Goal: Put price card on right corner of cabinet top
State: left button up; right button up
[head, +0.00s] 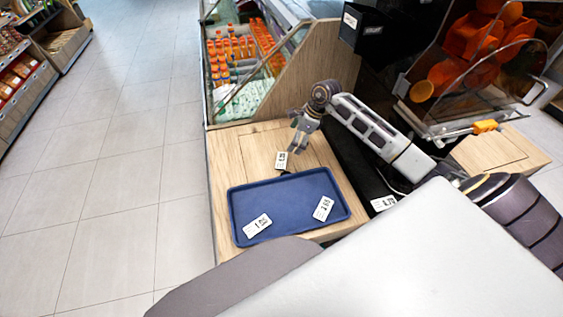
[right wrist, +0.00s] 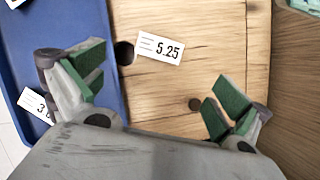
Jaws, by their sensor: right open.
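Price cards are white with black print. One card, marked 5.25, (right wrist: 160,47) lies on the wooden cabinet top (right wrist: 150,100); in the head view this card (head: 281,160) is just behind the blue tray. Two more cards, (head: 257,225) and (head: 323,208), lie in the tray (head: 285,217). Another card (head: 383,203) lies on a dark surface right of it. My right gripper (head: 296,146) is over the wooden top close to the 5.25 card. In the right wrist view, my right gripper (right wrist: 158,80) is open and empty, the card ahead between its green-padded fingers. My left gripper is not in view.
A glass-sided case with orange bottles (head: 232,50) and a wooden side panel (head: 310,75) stands behind the top. The orange juicer (head: 485,50) is at the upper right. A black box (head: 362,28) stands beside it. Tiled floor (head: 120,150) is clear at left.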

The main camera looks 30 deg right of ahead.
send_over(280, 160)
jog(key=s+d, duration=0.2)
notch_tip(280, 160, down, 7)
jog(key=shift+w+d+r, duration=0.1)
jog(key=shift+w+f, duration=0.1)
jog(key=shift+f, duration=0.2)
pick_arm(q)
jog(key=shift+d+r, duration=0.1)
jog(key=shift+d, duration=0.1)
pick_arm(e)
jog(key=shift+p+x, duration=0.35)
jog(key=shift+x, duration=1.6)
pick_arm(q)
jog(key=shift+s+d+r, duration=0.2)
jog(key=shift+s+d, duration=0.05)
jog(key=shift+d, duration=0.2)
pick_arm(e)
jog(key=shift+w+a+f, duration=0.25)
jog(key=shift+f, duration=0.3)
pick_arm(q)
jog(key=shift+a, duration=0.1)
pick_arm(e)
jog(key=shift+c, duration=0.4)
